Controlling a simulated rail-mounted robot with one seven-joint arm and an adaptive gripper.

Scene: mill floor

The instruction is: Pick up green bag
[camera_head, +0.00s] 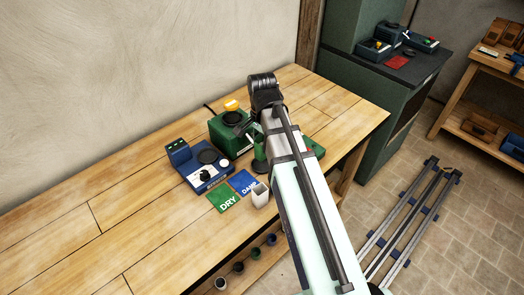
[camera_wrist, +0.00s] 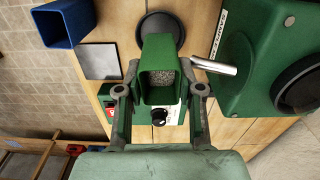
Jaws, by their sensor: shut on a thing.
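The green bag (camera_wrist: 157,50) is an open-topped green container with grey grains inside in the wrist view. My gripper (camera_wrist: 160,92) is shut on it, with one finger on each side. In the head view, my gripper (camera_head: 250,130) is over the bench beside the green machine and partly hidden by my arm. A green piece (camera_head: 260,157) under my wrist there looks like the bag, but it is mostly covered. I cannot tell whether the bag touches the bench.
On the bench (camera_head: 110,215), a green machine (camera_head: 228,137), blue device (camera_head: 207,168), DRY card (camera_head: 222,200), DAMP card (camera_head: 243,183) and pale container (camera_head: 260,195) stand close by. A blue container (camera_wrist: 65,22) shows in the wrist view. The bench's left part is clear.

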